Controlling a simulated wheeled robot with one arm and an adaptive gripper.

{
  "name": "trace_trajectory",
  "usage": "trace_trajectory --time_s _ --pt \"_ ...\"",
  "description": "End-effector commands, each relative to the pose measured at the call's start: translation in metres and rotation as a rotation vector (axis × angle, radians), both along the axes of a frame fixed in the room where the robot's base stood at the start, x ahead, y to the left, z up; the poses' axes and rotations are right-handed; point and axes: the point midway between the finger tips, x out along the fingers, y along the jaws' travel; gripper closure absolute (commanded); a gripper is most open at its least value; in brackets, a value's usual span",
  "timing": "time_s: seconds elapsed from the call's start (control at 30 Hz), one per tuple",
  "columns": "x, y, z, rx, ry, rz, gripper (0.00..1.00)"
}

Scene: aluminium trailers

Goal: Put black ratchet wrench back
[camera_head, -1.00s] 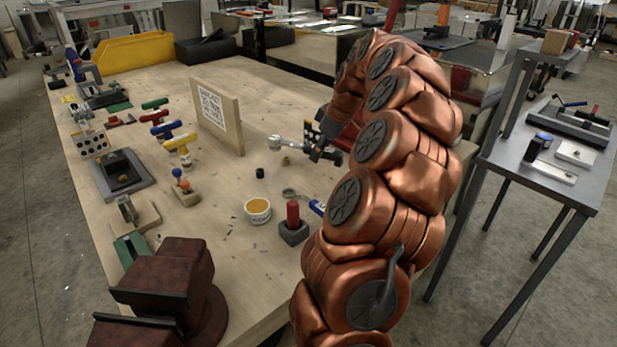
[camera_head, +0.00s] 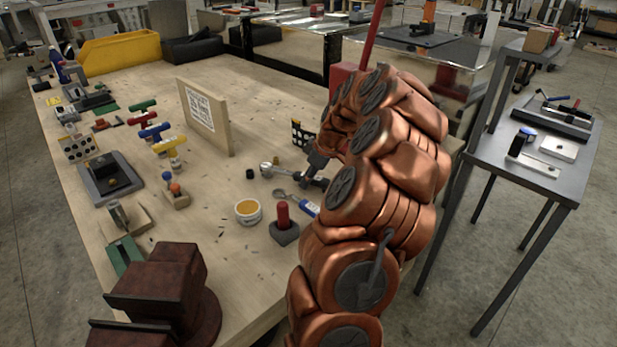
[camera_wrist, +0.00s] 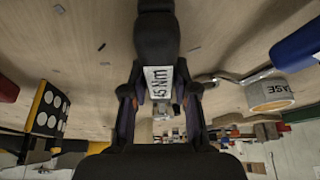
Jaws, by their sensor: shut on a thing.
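The black ratchet wrench shows its silver round head (camera_head: 266,169) and shaft in the head view, pointing left from my gripper (camera_head: 316,166). My gripper is shut on its dark handle. In the wrist view, the black handle (camera_wrist: 157,38) with a white "45 Nm" label runs up between the fingers of my gripper (camera_wrist: 160,104). The wrench lies roughly level over the bench (camera_head: 225,255); I cannot tell whether it touches the top. The far end of the handle is hidden by my arm.
A wrench with a blue handle (camera_head: 308,208), a red-handled block (camera_head: 283,222) and an open tub (camera_head: 248,211) stand nearby. A black dotted panel (camera_head: 300,134) is behind my gripper. An upright sign board (camera_head: 206,112) stands at the left.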

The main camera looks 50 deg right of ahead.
Motion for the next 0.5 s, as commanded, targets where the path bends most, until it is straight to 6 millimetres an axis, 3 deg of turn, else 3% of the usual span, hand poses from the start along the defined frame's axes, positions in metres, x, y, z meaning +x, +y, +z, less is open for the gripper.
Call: trace_trajectory --time_s 0.17,0.2,0.4,0.5 --pt "0.0002 0.0000 -0.0031 -0.001 -0.001 0.000 1.00" --pt "0.0002 -0.0002 -0.0026 -0.001 -0.001 0.000 0.69" --pt "0.0001 -0.0001 -0.0020 -0.001 0.000 0.000 0.49" --pt "0.0002 -0.0001 -0.0021 -0.001 0.000 0.000 0.46"
